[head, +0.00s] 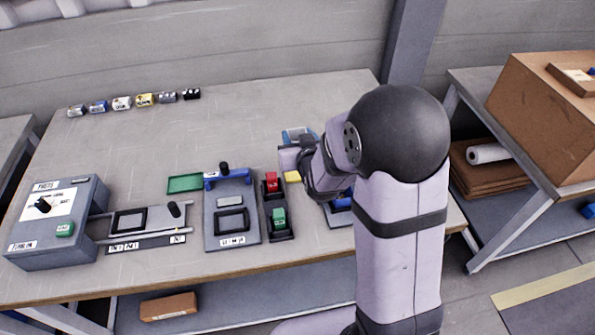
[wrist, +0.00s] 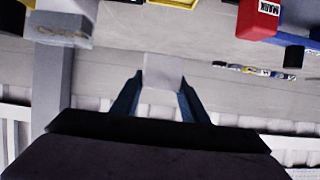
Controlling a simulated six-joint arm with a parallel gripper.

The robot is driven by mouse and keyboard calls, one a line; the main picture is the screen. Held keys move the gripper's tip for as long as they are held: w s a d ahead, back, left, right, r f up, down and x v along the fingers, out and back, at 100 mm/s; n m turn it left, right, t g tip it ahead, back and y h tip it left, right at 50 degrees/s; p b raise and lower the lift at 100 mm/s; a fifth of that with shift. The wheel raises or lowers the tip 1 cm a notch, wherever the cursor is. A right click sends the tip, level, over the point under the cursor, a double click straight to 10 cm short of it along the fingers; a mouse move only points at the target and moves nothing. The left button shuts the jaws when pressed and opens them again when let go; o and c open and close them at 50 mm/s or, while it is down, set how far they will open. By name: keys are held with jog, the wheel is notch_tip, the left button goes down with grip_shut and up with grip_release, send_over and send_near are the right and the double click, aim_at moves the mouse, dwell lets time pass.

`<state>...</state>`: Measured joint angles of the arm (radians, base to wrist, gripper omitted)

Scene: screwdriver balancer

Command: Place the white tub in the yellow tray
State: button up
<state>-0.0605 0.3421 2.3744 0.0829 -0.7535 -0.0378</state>
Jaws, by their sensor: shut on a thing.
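My gripper (wrist: 161,82) is shut on the white tub (wrist: 163,72), which sits between the two dark fingertips in the wrist view. The tub appears as a small pale block held clear of the bench. The yellow tray (head: 292,177) lies on the bench just below my wrist, partly hidden. A yellow edge (wrist: 178,3) shows at the top of the wrist view.
A stand with red and green blocks (head: 277,207) and a blue-handled fixture (head: 231,215) are close by. Several small items (head: 122,103) line the back.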

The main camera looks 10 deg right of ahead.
jog(key=shift+f, duration=5)
jog(key=shift+f, duration=0.2)
jog(key=o, duration=1)
jog(key=shift+o, duration=0.2)
jog(key=shift+r, duration=0.15)
